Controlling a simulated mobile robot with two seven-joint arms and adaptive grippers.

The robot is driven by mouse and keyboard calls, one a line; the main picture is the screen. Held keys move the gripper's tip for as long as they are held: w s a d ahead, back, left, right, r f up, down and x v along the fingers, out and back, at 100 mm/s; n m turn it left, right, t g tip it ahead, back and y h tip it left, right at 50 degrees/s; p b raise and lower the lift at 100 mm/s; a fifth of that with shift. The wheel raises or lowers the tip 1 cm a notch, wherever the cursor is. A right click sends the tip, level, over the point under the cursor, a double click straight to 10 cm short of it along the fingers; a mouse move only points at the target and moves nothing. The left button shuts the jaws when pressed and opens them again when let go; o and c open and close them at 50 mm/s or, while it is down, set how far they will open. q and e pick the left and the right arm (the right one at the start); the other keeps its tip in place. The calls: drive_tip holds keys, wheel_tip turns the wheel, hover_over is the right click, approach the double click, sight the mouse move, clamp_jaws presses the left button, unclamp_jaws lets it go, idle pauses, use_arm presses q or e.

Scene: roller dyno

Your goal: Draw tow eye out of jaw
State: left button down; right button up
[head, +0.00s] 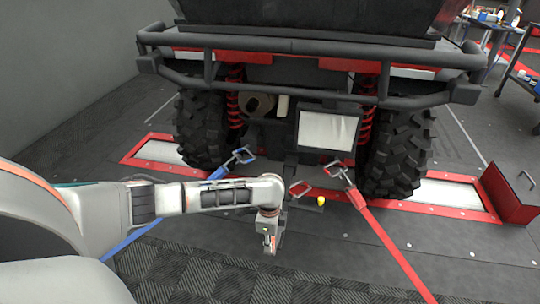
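My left arm reaches in from the left, and my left gripper (269,243) points down over the dark floor behind the vehicle. It is small and seen from above, so I cannot tell whether its fingers are open or shut. A dark hitch area (291,165) is at the middle of the vehicle's rear, just beyond my wrist. I cannot make out the tow eye or the jaw for certain; my wrist partly covers the low area there. A small yellow piece (320,201) is low, right of my wrist. My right gripper is not in view.
The vehicle's tires (398,150) stand by red-framed floor plates (450,195). A blue strap with a metal hook (240,156) lies left, and a red strap (385,235) with a metal hook right.

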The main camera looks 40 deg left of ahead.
use_arm(q)
drive_tip(key=s+d+r+p, duration=0.2)
drive_tip(key=s+d+p, duration=0.4)
drive_tip(key=s, duration=0.4)
drive_tip(key=shift+r, duration=0.25)
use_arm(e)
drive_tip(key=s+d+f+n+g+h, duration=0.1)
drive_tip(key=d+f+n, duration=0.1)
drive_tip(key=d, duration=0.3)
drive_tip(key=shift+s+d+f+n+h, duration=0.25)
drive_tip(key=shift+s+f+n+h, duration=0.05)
use_arm(q)
drive_tip(key=shift+d, duration=0.1)
